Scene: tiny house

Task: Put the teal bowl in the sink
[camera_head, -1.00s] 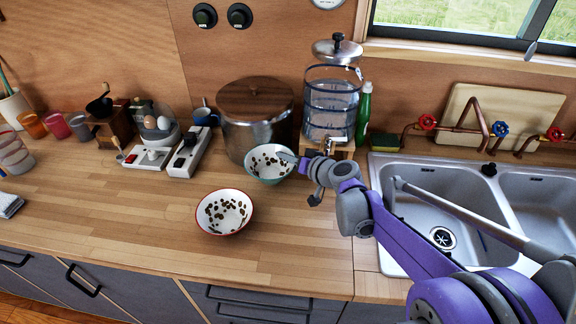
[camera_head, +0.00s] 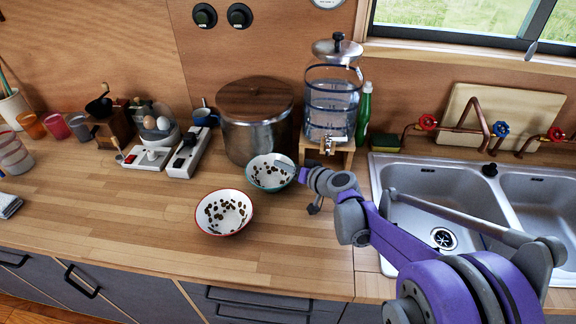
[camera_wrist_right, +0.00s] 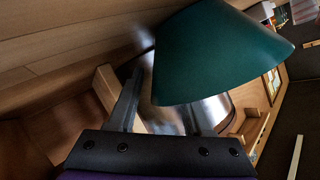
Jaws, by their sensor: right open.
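The teal bowl (camera_head: 270,173), white inside with dark brown spots, stands upright on the wooden counter in front of the large metal pot. My right gripper (camera_head: 304,176) is at the bowl's right edge, with its fingers barely visible in the head view. In the right wrist view the bowl's teal outer side (camera_wrist_right: 218,55) fills the upper middle, and the open fingers (camera_wrist_right: 160,88) point at it. I cannot tell whether they touch it. The sink (camera_head: 412,215) is a double metal basin at the right. My left gripper is not in view.
A red-rimmed bowl (camera_head: 224,212) stands just in front and left of the teal one. The metal pot (camera_head: 255,135), a glass dispenser (camera_head: 331,108) and a green bottle (camera_head: 364,115) stand behind. Copper pipes (camera_head: 470,130) run behind the sink.

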